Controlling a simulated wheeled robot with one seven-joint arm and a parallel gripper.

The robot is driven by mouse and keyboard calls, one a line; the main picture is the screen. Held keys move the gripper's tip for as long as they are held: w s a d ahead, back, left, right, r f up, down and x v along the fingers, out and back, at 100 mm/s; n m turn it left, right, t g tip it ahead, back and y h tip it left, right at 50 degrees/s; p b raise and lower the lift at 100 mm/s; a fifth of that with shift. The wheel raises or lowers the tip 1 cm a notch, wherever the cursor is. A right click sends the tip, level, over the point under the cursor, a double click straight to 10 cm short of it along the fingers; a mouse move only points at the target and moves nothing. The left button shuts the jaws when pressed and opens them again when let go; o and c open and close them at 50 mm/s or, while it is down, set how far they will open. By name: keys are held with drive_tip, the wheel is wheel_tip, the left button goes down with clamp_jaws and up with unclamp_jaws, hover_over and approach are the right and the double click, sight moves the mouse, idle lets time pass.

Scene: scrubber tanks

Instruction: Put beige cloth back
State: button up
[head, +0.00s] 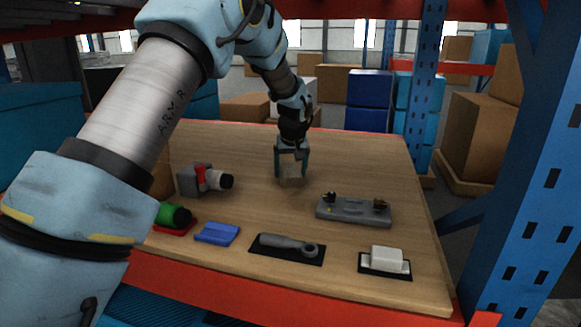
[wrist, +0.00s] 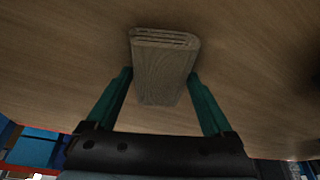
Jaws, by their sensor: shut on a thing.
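The beige cloth (wrist: 165,72) is a folded, layered pad. In the wrist view it sits between the two green fingers of my gripper (wrist: 160,85), its layered edge facing up in the picture. In the head view my gripper (head: 292,167) points down over the back middle of the wooden table, and the cloth (head: 291,171) shows as a small tan patch between the fingers. The gripper is shut on the cloth. I cannot tell whether the cloth touches the table.
Along the table (head: 330,155) lie a grey block with a red part (head: 193,181), a green cylinder (head: 166,215), a flat blue piece (head: 217,233), a grey wrench-like tool (head: 285,244) on a black mat, a grey tray (head: 350,212) and a white block (head: 386,256). A blue rack post (head: 535,170) stands right.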

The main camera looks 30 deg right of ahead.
drive_tip(key=o, duration=1.1)
drive_tip(key=shift+c, duration=0.2)
drive_tip(key=shift+b+v, duration=1.25)
drive_tip(key=shift+v, duration=2.6)
